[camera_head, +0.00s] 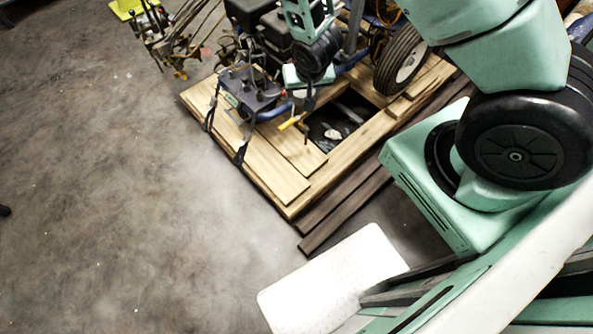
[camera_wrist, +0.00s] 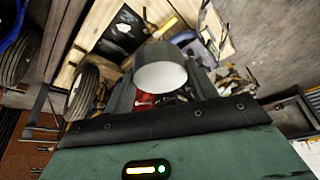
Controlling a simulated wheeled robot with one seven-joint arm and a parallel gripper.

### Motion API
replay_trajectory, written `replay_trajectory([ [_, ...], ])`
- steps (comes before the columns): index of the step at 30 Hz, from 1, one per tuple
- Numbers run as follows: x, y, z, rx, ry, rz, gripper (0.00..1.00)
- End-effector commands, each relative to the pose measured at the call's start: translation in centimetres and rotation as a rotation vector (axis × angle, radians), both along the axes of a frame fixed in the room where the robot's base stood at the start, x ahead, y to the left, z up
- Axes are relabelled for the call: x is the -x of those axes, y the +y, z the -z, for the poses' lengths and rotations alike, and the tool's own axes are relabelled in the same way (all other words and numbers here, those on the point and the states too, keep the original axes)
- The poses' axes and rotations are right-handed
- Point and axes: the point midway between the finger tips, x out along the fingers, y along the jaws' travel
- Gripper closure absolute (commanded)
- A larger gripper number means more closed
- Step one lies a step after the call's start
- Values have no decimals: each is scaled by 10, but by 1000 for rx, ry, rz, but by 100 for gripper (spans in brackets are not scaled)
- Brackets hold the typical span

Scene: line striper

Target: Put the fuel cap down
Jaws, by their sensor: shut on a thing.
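The fuel cap appears as a pale grey, rounded cylinder (camera_wrist: 161,74) in the middle of the wrist view. My gripper (camera_wrist: 163,92) is shut on it, with dark fingers on either side. In the head view my gripper (camera_head: 309,100) hangs over the line striper, above the wooden pallet. The cap is too small and dark there to make out clearly. The line striper (camera_head: 262,38) stands on the pallet, with a black engine, hoses and a wheel. My wrist hides part of it.
The wooden pallet (camera_head: 290,186) has a dark opening (camera_head: 335,122) with a black sheet inside. A wheel (camera_head: 402,60) stands right of my gripper. A box-shaped unit with a blue handle (camera_head: 247,90) sits left on the planks. The concrete floor (camera_head: 110,190) at left is mostly clear.

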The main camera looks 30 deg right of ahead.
Motion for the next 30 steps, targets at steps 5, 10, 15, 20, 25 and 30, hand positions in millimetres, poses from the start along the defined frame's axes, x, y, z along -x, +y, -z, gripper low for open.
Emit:
replay_trajectory([
  [5,8,8,78,-6,1,15,69],
  [10,16,15,135,-8,3,33,69],
  [15,24,21,191,-9,4,49,69],
  [20,31,26,244,-9,3,65,69],
  [25,40,30,301,-7,3,82,69],
  [30,49,35,357,-3,4,98,69],
])
